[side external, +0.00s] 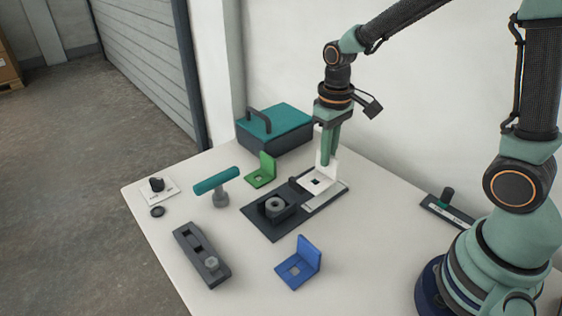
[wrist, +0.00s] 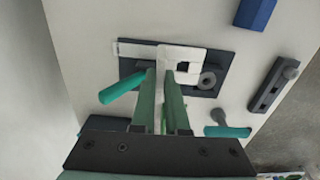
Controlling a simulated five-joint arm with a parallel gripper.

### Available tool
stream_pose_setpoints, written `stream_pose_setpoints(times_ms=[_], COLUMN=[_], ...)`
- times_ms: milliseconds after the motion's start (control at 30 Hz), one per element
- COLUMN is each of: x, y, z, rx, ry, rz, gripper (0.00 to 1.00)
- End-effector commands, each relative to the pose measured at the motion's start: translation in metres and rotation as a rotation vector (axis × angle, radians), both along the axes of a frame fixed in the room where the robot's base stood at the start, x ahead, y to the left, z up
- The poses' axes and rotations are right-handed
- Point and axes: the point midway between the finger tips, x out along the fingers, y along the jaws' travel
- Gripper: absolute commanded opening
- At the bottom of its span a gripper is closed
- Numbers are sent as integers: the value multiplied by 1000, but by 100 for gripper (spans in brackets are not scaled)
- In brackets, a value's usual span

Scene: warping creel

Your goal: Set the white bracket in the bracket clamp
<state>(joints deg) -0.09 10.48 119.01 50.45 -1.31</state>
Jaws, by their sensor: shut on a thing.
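The white bracket (side external: 314,183) is L-shaped, with an upright plate and a flat foot with a square hole. My gripper (side external: 327,160) points down with its fingers shut on the upright plate. In the wrist view the bracket (wrist: 186,53) shows beyond my gripper (wrist: 168,78). The bracket is at the far right part of the clamp's dark base plate (side external: 268,228); I cannot tell whether it rests on it or hangs just above. The bracket clamp (side external: 275,207), with a round grey knob, is left of the bracket and nearer the camera. The fingers hide part of the upright plate.
A green bracket (side external: 262,171) and a teal-lidded box (side external: 277,128) stand behind. A teal T-handled tool (side external: 216,182) stands at left. A blue bracket (side external: 300,264) and a dark block with a knob (side external: 201,254) are in front.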

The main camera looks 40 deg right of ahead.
Motion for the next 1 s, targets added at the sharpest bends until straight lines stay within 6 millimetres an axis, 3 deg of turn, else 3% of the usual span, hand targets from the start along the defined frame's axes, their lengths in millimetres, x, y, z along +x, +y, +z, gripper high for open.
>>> stream_pose_setpoints(times_ms=[100, 333, 567, 1000], x=[26, 48, 51, 51], y=[32, 70, 75, 74], z=[6, 13, 5, -34], rx=[0, 0, 0, 0], ry=[1, 0, 2, 0], rz=[-2, -21, -26, -25], gripper=[0, 0, 0, 0])
